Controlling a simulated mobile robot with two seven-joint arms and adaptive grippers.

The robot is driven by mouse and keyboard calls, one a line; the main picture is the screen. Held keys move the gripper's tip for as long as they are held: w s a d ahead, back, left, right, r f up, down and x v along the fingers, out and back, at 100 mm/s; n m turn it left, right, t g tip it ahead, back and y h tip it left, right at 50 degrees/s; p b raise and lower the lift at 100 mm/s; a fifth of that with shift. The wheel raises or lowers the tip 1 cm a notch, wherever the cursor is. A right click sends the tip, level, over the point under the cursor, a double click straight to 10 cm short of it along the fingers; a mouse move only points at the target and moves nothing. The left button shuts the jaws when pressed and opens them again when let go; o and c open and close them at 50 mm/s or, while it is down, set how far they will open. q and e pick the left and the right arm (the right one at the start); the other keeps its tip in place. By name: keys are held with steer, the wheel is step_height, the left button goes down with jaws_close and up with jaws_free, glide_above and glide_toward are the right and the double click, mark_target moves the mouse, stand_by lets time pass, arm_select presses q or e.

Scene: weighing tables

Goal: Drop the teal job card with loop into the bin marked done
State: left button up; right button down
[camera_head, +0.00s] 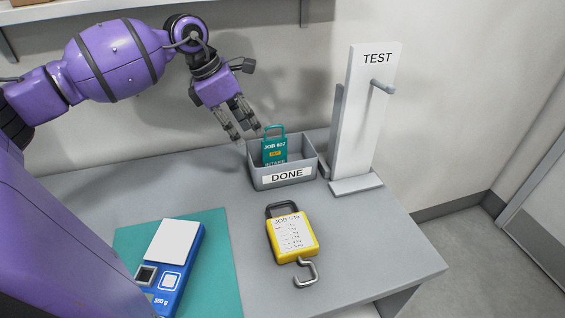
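The card's lower part is hidden behind the bin's front wall. My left gripper (246,134) is just left of the card, above the bin's back left corner. Its fingers are spread with a gap between them, and they appear empty and apart from the loop. My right gripper is not in view.
A white stand (366,115) marked "TEST" with a peg is right of the bin. A yellow job card (293,238) with a hook lies in front. A blue scale (177,268) sits on a teal mat (218,248). The table's right front (375,255) is clear.

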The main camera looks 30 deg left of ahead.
arm_select(q)
steer(key=s+a, duration=0.4)
steer(key=s, duration=0.1)
stand_by(0.4)
stand_by(0.4)
